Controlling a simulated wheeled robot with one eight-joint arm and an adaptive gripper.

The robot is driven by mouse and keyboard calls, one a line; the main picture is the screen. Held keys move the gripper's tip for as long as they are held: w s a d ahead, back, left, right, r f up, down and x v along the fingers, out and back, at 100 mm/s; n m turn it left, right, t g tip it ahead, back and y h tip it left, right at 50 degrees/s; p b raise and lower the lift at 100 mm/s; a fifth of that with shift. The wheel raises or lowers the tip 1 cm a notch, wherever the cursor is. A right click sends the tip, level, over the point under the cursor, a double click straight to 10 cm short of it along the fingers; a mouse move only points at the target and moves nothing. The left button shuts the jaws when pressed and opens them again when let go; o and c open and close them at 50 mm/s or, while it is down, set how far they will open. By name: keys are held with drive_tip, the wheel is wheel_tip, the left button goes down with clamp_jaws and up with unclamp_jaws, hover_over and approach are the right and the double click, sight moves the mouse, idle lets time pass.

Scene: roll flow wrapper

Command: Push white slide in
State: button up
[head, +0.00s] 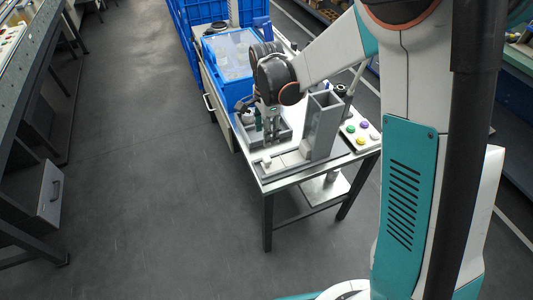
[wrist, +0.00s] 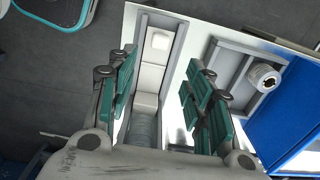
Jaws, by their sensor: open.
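The white slide (wrist: 150,78) lies in a grey channel (wrist: 177,50) on the table, with a raised white block (wrist: 161,40) towards its outer end. In the head view the slide (head: 286,160) is at the table's near left corner, in front of a tall grey box (head: 322,125). My gripper (head: 269,139) is above the table behind the slide, pointing down. In the wrist view my gripper (wrist: 160,75) is open and empty, its green-padded fingers apart on either side of the channel. Contact with the slide cannot be told. The slide's inner end is hidden.
A grey tray (wrist: 216,63) holding a metal roll (wrist: 263,76) is beside the channel. A button panel (head: 361,134) stands right of the tall box. The floor to the left is clear.

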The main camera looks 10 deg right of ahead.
sight(267, 158)
wheel_tip(267, 158, down, 13)
drive_tip(key=b, duration=0.4)
drive_tip(key=shift+b, duration=0.35)
